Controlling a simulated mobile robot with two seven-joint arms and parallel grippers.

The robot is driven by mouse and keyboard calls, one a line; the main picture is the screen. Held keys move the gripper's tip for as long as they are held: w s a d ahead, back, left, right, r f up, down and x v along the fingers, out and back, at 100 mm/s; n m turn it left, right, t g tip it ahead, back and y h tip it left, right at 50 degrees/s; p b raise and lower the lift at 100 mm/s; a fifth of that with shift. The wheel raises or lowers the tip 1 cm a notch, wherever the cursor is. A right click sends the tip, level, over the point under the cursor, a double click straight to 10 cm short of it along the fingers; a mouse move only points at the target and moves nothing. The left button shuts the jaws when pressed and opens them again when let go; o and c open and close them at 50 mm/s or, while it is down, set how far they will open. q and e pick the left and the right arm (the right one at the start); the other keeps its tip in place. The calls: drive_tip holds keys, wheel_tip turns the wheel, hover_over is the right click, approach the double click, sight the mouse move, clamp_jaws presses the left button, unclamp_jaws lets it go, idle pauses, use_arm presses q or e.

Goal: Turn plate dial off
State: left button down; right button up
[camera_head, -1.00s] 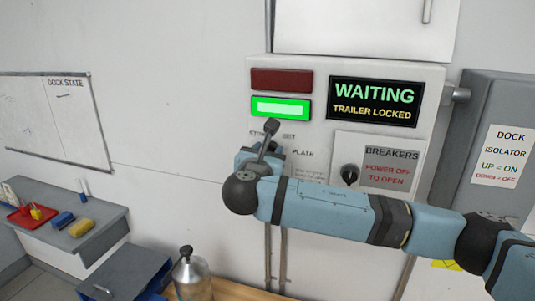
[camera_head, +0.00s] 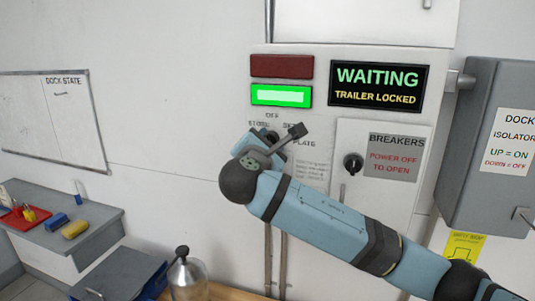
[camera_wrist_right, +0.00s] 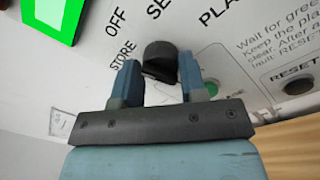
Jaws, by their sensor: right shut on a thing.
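The plate dial (camera_wrist_right: 160,52) is a black knob on the white control panel (camera_head: 342,120). In the wrist view it sits between the two blue-grey fingers of my right gripper (camera_wrist_right: 158,75), which is shut on it. Labels STORE, OFF, SET and PLATE stand around the dial. Its pointer is not clear. In the head view my right gripper (camera_head: 268,139) is at the panel, and my wrist hides most of the dial. My left gripper is not in view.
Above the dial are a lit green lamp (camera_head: 282,95), a dark red lamp (camera_head: 282,66) and a WAITING / TRAILER LOCKED display (camera_head: 376,85). A breaker door (camera_head: 384,160) with a black knob (camera_head: 353,163) is at right. A RESET button (camera_wrist_right: 298,85) is near the dial.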

drive_tip(key=m+b, duration=0.1)
drive_tip(key=m, duration=0.2)
drive_tip(key=shift+f+b, duration=0.2)
drive_tip(key=shift+b, duration=0.2)
idle(0.3)
drive_tip(key=o, duration=0.9)
drive_tip(key=shift+r, duration=0.15)
drive_tip(key=b+v, duration=0.3)
drive_tip(key=v, duration=1.1)
drive_tip(key=shift+w+a, duration=0.1)
